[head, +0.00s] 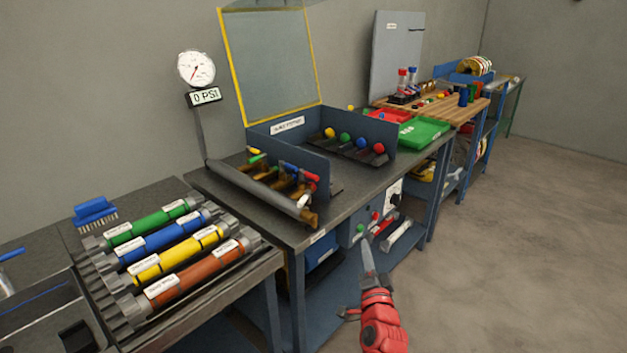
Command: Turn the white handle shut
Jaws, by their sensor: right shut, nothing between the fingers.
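The white handle (303,201) is small and sits at the near right end of a row of brass valves (284,184) on the bench. It is close to the end of a grey pipe (262,190). Its exact turn angle is too small to tell. A red handle (311,177) and a blue handle (290,168) are just behind it. My right gripper (367,250) is shut and empty, in front of the bench, to the right of and lower in the picture than the white handle. It is apart from the handle. My left gripper is not in view.
A gauge (196,68) reads 0 PSI. A blue box with a raised clear lid (270,65) stands behind the valves. Green, blue, yellow and orange cylinders lie in a rack (110,298) at left. A green tray (424,131) is farther back. The floor (510,240) at right is clear.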

